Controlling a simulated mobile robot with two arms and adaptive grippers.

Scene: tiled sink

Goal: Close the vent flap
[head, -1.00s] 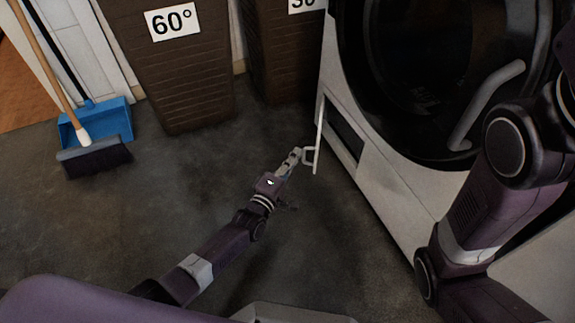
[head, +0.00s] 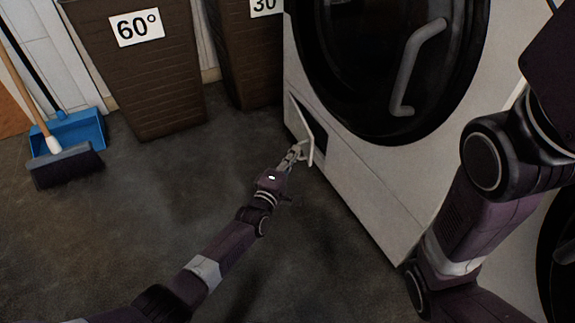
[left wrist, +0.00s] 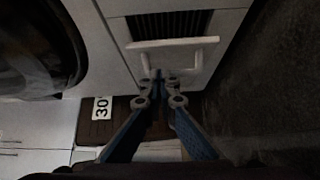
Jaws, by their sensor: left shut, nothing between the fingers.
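The vent flap (head: 298,124) is a thin white panel low on the front of the white washing machine (head: 372,178). It stands partly open, at an angle to the dark vent opening (head: 318,136). In the left wrist view the flap (left wrist: 170,44) shows nearly edge-on, with a bar handle on its near side and the dark slatted opening behind it. My left gripper (head: 297,151) is shut and empty, at the flap's handle side. Its fingertips (left wrist: 159,78) are close to the handle; I cannot tell whether they touch. My right gripper is out of view; only my right arm shows.
Brown hampers marked 60° (head: 160,75) and 30 (head: 245,60) stand left of the machine. A broom (head: 66,165) and a blue dustpan (head: 80,130) are at the far left. The dark floor (head: 130,230) in front is clear.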

